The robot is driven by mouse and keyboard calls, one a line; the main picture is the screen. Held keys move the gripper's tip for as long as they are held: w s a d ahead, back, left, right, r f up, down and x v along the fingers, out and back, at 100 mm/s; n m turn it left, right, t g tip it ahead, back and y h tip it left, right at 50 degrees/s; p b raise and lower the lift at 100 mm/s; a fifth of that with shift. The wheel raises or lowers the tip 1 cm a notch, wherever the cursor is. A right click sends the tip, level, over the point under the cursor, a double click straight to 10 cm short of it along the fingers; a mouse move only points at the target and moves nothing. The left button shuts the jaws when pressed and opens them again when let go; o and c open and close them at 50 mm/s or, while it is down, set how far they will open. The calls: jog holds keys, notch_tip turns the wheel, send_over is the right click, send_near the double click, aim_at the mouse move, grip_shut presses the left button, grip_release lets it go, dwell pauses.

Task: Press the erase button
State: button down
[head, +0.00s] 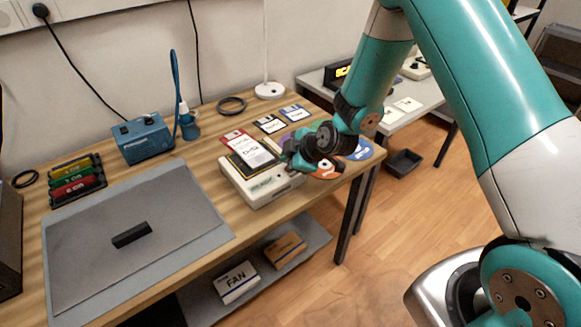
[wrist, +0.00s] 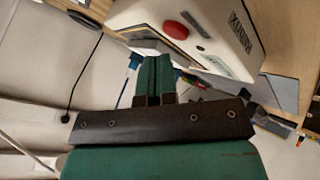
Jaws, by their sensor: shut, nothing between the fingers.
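A white box-shaped device (head: 262,190) sits at the right front of the wooden workbench. In the wrist view the device (wrist: 215,45) fills the upper part, with dark lettering on one face that I cannot read surely. A round red button (wrist: 178,30) shows on its pale face, beside a dark, yellow-edged panel (wrist: 152,46). My gripper (head: 288,154) is above the right part of the device in the head view, and I cannot see the button there. In the wrist view my green gripper fingers (wrist: 154,62) are together and empty, pointing toward the device, apart from the button.
Floppy disks (head: 270,124) lie behind the device, and round discs (head: 358,150) lie to its right. A blue box (head: 142,138) stands at the back left. A grey mat (head: 140,215) with a black block (head: 131,235) covers the left front. A lamp base (head: 270,90) stands behind.

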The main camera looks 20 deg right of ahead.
jog(key=shift+f, duration=0.2)
dwell(0.6)
jog(key=shift+f+b, duration=0.25)
jog(key=shift+b, duration=0.4)
jog(key=shift+f+b, duration=0.4)
jog(key=shift+b, duration=0.05)
dwell(0.3)
jog(key=shift+r, duration=0.1)
jog(key=shift+r+p, duration=0.4)
jog(key=shift+r, duration=0.35)
jog(key=shift+r+p, duration=1.45)
jog(key=shift+r, duration=1)
